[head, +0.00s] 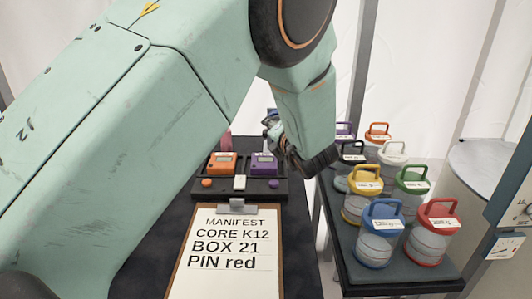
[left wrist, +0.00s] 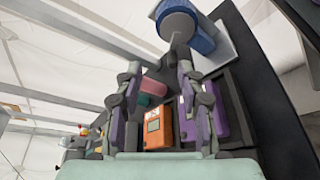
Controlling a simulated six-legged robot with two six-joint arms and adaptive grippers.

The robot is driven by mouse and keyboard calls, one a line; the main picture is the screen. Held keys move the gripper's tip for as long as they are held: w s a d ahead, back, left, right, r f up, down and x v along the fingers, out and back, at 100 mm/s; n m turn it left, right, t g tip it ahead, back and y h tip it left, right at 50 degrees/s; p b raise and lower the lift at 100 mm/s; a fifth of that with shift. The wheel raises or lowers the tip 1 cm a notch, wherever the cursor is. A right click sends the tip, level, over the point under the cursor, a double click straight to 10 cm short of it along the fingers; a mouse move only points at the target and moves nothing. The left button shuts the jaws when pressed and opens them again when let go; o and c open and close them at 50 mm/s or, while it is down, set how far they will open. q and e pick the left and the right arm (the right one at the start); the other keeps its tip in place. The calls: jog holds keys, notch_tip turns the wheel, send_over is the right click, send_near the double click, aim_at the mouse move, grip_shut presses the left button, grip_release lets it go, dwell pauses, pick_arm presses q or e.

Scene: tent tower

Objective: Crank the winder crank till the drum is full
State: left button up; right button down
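My left gripper (left wrist: 159,72) shows two fingers spread apart in the left wrist view, with nothing clearly held between them. Beyond the fingertips, at the top, is a blue cylinder (left wrist: 178,18) on a pale plate (left wrist: 213,48). It looks like part of the winder. A grey piece (left wrist: 181,40) in front of it may be the crank, but I cannot tell for sure. In the head view my left arm hides most of the far bench, and the gripper (head: 296,158) shows only partly, at the bench's far right. My right gripper is in neither view.
An orange box (head: 221,164) and a purple box (head: 264,164) sit in a dark tray behind a manifest clipboard (head: 228,270). A right-hand table (head: 345,262) holds several handled canisters, among them a blue one (head: 381,232) and a red one (head: 432,232). A gap separates the tables.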

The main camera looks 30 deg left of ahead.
aim_at(266, 136)
pick_arm(q)
jog(key=f+b, duration=0.2)
jog(key=f, duration=0.1)
jog(key=shift+s+a, duration=0.1)
jog(key=shift+a, duration=0.2)
jog(key=shift+w+a+f, duration=0.1)
jog(key=shift+w+f, duration=0.05)
jog(key=shift+w, duration=0.25)
jog(key=b+x, duration=0.1)
jog(key=x, duration=0.5)
jog(key=shift+a, duration=0.15)
jog(key=shift+w+a+f, duration=0.1)
jog(key=shift+w+a, duration=0.05)
jog(key=shift+w, duration=0.15)
jog(key=shift+a, duration=0.1)
grip_shut()
